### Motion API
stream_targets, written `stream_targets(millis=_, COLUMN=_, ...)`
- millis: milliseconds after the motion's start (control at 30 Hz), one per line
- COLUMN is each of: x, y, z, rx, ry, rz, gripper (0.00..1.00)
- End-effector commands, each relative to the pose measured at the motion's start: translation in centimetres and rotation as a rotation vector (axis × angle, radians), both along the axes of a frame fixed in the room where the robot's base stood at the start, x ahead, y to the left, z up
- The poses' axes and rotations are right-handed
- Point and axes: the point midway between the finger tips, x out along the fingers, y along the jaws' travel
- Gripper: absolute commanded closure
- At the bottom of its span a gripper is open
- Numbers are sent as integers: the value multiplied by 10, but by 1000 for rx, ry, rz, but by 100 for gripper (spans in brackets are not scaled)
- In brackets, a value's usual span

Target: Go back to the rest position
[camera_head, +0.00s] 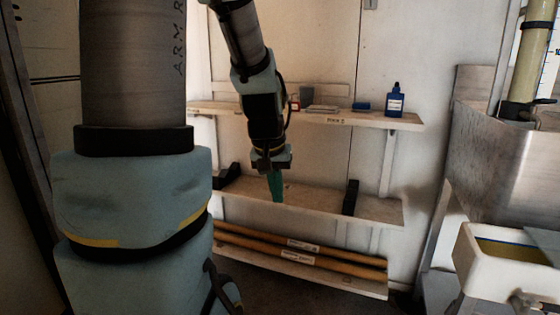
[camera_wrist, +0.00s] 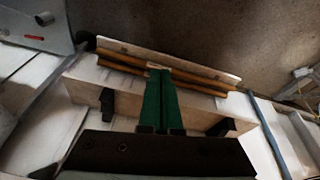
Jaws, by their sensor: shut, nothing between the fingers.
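My gripper (camera_head: 276,187) hangs down at the end of my arm, in front of the shelves in the head view. Its green fingers are together, with nothing between them. In the wrist view my gripper (camera_wrist: 159,72) shows as two green fingers side by side, pointing toward the lower shelves. In the head view the fingertips overlap the middle shelf (camera_head: 320,200); I cannot tell how far in front of it they are.
The top shelf (camera_head: 350,119) holds a blue bottle (camera_head: 395,100) and several small items. Two black brackets stand on the middle shelf. Brownish tubes (camera_head: 300,254) lie on the bottom shelf. A white basin (camera_head: 505,262) and a metal-sided unit (camera_head: 500,170) are at right.

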Motion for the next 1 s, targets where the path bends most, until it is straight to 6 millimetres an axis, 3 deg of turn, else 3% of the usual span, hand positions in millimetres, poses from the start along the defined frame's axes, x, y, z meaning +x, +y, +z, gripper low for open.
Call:
stream_targets(millis=100, x=-38, y=32, z=-26, rx=41, ry=57, rz=42, gripper=100)
stream_targets(millis=267, x=-87, y=63, z=-53, rx=82, ry=127, rz=86, gripper=100)
stream_targets(millis=300, x=-83, y=61, z=-34, rx=80, ry=119, rz=83, gripper=100)
stream_targets(millis=667, x=-81, y=60, z=49, rx=79, ry=118, rz=81, gripper=100)
stream_targets(millis=1000, x=-81, y=60, z=155, rx=79, ry=118, rz=80, gripper=100)
